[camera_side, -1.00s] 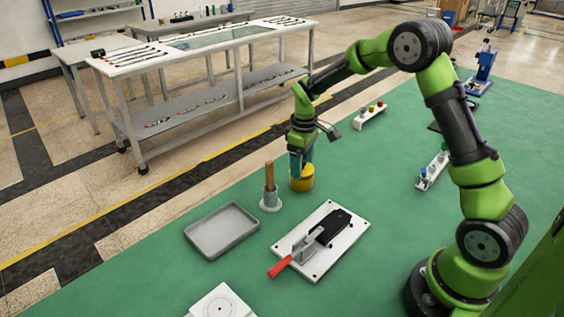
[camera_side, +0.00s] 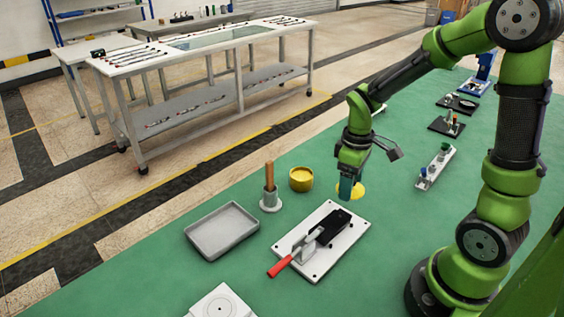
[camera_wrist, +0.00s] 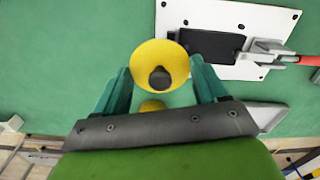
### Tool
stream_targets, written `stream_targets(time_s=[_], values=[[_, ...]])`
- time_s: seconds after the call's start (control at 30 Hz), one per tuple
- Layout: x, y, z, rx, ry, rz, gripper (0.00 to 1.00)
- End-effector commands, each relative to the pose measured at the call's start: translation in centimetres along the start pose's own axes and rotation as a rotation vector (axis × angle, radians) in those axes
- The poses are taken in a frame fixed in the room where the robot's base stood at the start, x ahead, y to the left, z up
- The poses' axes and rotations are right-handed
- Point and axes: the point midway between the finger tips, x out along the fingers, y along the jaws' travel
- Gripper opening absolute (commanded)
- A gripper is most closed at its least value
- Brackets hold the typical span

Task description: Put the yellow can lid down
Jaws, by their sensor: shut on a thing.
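My gripper (camera_side: 350,187) is shut on the yellow can lid (camera_side: 359,192), low over the green mat to the right of the can. The lid is a flat yellow disc. I cannot tell whether the lid touches the mat. The yellow can (camera_side: 300,180) stands uncovered on the mat, to the left of my gripper. A small yellow patch (camera_wrist: 152,106) shows between the fingers; I cannot tell what it is.
A white plate (camera_side: 345,225) with a red-handled clamp lies just in front of my gripper. A grey tray (camera_side: 211,247) and a grey holder (camera_side: 270,202) with a wooden handle stand left. A white block with knobs (camera_side: 432,172) is right. Bare mat lies between.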

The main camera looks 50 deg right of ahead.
Motion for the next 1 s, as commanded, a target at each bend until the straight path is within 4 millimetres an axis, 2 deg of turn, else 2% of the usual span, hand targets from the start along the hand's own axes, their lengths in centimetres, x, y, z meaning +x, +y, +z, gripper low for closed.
stream_targets(time_s=[0.03,0.13,0.27,0.7,0.83,1.0], values=[[0.8,1.3,0.5,0.035,-0.011,-0.006,0.43],[1.9,3.5,1.0,0.066,-0.012,-0.01,0.43],[2.9,5.6,0.4,0.057,0.005,-0.002,0.43],[3.7,11.8,-8.8,0.028,0.019,0.008,0.43],[3.8,13.2,-10.8,0.03,0.018,0.007,0.43],[3.8,14.0,-12.1,0.028,0.018,0.008,0.43]])
